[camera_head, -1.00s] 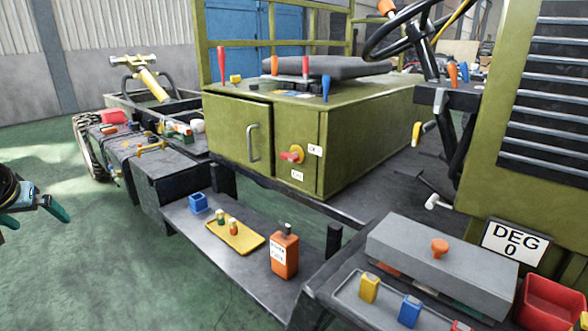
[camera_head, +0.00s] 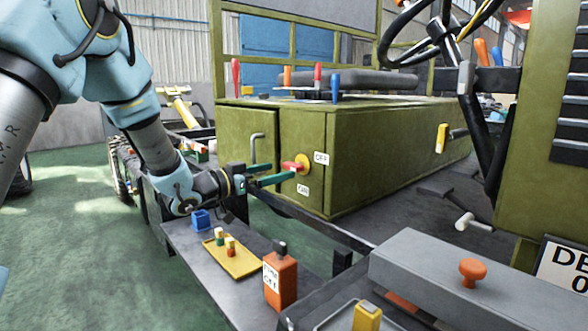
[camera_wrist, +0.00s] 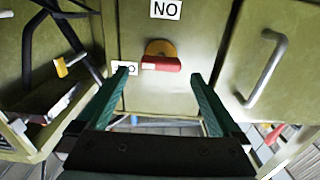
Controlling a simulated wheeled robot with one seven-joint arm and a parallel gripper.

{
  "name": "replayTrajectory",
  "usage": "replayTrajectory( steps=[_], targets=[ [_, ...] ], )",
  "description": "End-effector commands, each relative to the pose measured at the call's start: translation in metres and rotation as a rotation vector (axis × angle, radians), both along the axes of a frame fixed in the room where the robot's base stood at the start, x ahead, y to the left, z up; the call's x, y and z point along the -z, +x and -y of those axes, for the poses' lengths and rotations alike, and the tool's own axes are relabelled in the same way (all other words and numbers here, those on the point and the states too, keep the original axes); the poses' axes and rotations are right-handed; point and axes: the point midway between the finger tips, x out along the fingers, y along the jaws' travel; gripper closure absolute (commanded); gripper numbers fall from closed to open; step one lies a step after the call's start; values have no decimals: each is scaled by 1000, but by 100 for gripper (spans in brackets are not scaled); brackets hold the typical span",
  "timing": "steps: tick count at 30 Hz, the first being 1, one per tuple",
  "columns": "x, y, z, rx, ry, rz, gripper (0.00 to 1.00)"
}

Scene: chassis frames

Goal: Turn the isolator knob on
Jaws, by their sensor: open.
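The isolator knob has a red handle (camera_head: 293,166) on a yellow disc (camera_head: 304,159), on the front of the olive cabinet (camera_head: 270,125). An OFF label (camera_head: 321,158) is to its right and an ON label (camera_head: 303,189) below it. The wrist view, upside down, shows the red handle (camera_wrist: 163,64) lying level, with the ON label (camera_wrist: 165,9) above and the OFF label (camera_wrist: 126,68) at left, partly behind a finger. My gripper (camera_head: 281,172) is open and empty, pointing at the knob. Its green fingers (camera_wrist: 160,75) lie to either side of the handle; I cannot see contact.
A cabinet door handle (camera_head: 257,147) is left of the knob. Below, a shelf carries a blue bin (camera_head: 201,220), a yellow tray (camera_head: 232,262) and an orange bottle (camera_head: 280,278). A grey box with an orange knob (camera_head: 473,273) is at front right.

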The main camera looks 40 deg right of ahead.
Motion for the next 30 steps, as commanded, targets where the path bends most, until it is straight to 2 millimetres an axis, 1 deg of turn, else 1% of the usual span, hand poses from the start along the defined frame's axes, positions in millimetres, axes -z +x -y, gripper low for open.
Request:
replayTrajectory(
  steps=[1, 3, 6, 10, 15, 23, 30],
  targets=[
    [-1, -2, 11, 2, -1, 1, 0],
    [0, -2, 24, 2, 0, 1, 0],
    [0, -3, 40, 0, 0, 1, 0],
    [0, -3, 56, -1, 0, 1, 0],
    [0, -3, 65, -3, 1, 0, 0],
    [0, -3, 66, -3, 1, 0, 0],
    [0, -3, 65, -3, 1, 0, 27]
  ],
)
